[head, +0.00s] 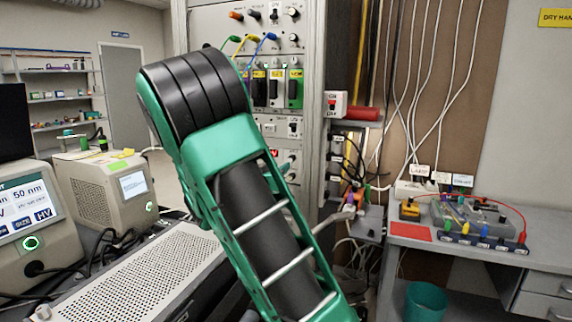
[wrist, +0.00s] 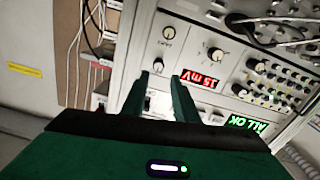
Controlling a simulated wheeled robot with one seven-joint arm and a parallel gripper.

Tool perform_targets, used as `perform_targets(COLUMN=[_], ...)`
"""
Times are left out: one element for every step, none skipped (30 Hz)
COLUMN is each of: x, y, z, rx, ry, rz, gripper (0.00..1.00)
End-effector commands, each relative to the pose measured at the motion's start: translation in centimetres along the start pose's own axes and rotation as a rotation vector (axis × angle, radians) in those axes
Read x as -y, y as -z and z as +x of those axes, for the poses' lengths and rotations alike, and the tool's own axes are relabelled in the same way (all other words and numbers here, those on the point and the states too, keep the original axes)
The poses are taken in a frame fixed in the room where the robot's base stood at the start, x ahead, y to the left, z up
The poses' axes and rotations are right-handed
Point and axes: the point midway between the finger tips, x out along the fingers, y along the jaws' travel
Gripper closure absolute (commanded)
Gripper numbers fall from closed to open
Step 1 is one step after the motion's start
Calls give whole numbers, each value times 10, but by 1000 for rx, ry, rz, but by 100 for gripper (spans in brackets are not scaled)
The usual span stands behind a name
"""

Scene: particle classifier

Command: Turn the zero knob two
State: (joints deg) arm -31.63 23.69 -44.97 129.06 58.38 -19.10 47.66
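A grey instrument panel (wrist: 190,45) fills the upper middle of the wrist view, tilted and upside down. It carries several knobs: a pale one (wrist: 168,33), a small one (wrist: 157,63) below it and another (wrist: 216,54) by the red display (wrist: 198,79). Their labels are too small to read, so I cannot tell which is zero knob two. My gripper (wrist: 160,78) has its two green fingers apart with nothing held between them. Its tips appear just below the small knob in the picture; I cannot tell their distance from the panel. The head view does not show my gripper.
Cables cross the panel near more knobs (wrist: 278,80), above a green "ALL OK" display (wrist: 245,123). In the head view, my arm covers part of a rack (head: 213,18) with plugged cables. A perforated instrument (head: 150,268) stands left, a grey bench (head: 485,250) right.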

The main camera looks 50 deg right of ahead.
Motion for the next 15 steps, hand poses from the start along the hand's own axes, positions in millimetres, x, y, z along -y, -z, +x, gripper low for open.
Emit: perform_targets(x=[-1, -2, -1, -2, -2, -2, -2, -1, -1, -1, -1, -1, -1, -2, -1], y=[0, 0, 0, 0, 0, 0, 0, 0, 0, 0, 0, 0, 0, 0, 0], z=[10, 16, 23, 29, 34, 41, 46, 51, 56, 60, 64, 68, 71, 74, 76], rx=[0, -1, 0, -1, 0, 0, 1, 0, 0, 1, 1, 1, 1, 2, 2], ry=[-4, -5, -4, -5, -5, -5, -4, -4, -3, -3, -3, -2, -3, -3, -3], rz=[1, 2, 0, 0, 1, 1, 1, 0, 0, 0, 1, 2, 1, 0, 0], gripper=[73, 73, 73, 73, 73, 73, 73, 73, 73, 73, 73, 73, 73, 73, 73])
